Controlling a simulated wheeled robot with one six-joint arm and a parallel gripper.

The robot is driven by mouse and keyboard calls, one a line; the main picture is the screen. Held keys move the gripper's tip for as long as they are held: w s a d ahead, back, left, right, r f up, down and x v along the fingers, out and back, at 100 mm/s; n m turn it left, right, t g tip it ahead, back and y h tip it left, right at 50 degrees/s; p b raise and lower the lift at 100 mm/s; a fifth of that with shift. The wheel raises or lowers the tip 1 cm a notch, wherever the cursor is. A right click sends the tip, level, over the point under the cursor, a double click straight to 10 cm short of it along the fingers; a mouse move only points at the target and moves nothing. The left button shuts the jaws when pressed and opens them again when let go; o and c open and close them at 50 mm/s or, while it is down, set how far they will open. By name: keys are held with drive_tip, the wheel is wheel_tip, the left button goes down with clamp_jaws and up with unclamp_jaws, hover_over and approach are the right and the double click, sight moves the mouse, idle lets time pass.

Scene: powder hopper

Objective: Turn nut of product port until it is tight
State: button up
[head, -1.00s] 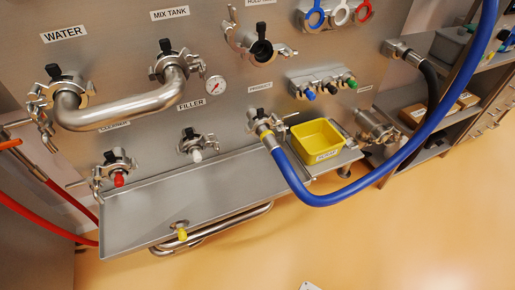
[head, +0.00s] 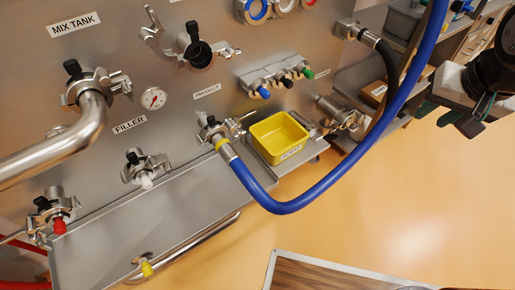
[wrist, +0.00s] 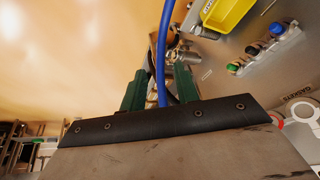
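The product port (head: 212,132) is a steel clamp under the PRODUCT label on the panel in the head view. The blue hose (head: 290,207) is joined to it by a yellow collar. The port's dark nut (head: 211,121) shows small at the clamp's upper side; how tight it is cannot be told. My gripper (head: 450,112) is at the upper right of the head view, well apart from the port. In the wrist view its green fingers (wrist: 160,85) stand apart with nothing clearly held. The blue hose appears between them there, seemingly beyond the fingertips. The product nut is not clear in the wrist view.
A yellow bin (head: 278,138) stands right of the port. The hose loops between my gripper and the panel. A steel tray (head: 150,225) runs below the ports. A shelf unit (head: 440,70) is at the right. A wooden-topped surface (head: 330,275) is at the bottom; orange floor lies open between.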

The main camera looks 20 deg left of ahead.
sight(241, 135)
drive_tip(key=w+a+f+m+t+y, duration=0.2)
drive_tip(key=w+a+f+t+y, duration=0.1)
drive_tip(key=w+a+f, duration=0.75)
drive_tip(key=w+a+f+m+t+y, duration=0.1)
drive_tip(key=w+a+f+t+y, duration=0.1)
drive_tip(key=w+a+f, duration=0.8)
drive_tip(key=s+a+f+m+t+y, duration=0.25)
drive_tip(key=s+a+f+y, duration=0.55)
drive_tip(key=s+a+f, duration=0.65)
drive_tip(key=shift+m, duration=0.45)
drive_tip(key=shift+r+x, duration=0.35)
drive_tip(key=shift+x, duration=1.45)
drive_tip(key=shift+r+x, duration=0.35)
drive_tip(key=shift+x, duration=1.5)
drive_tip(key=shift+r+x, duration=0.35)
drive_tip(key=shift+x, duration=1.45)
drive_tip(key=shift+s+a, duration=0.15)
drive_tip(key=shift+a, duration=0.05)
clamp_jaws()
